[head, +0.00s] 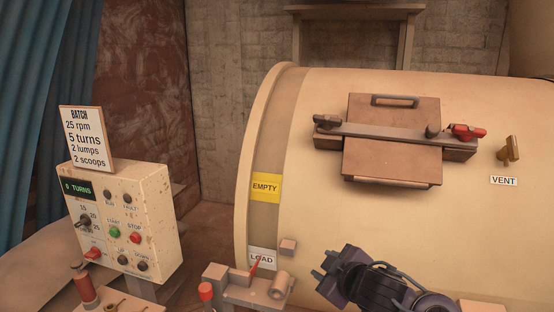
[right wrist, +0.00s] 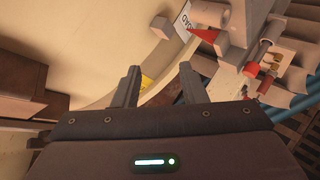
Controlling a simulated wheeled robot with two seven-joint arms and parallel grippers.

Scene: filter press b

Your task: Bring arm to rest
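My right gripper (head: 326,268) is low in the head view, in front of the big cream drum (head: 400,215), its fingers pointing left. In the right wrist view its two fingers (right wrist: 158,85) stand apart with nothing between them, so it is open and empty. It looks clear of the drum, though the exact gap cannot be told. My left gripper is not in view.
A clamped hatch (head: 392,162) and a vent handle (head: 509,150) are on the drum. A bracket with a red pointer (head: 255,266) is left of my gripper.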

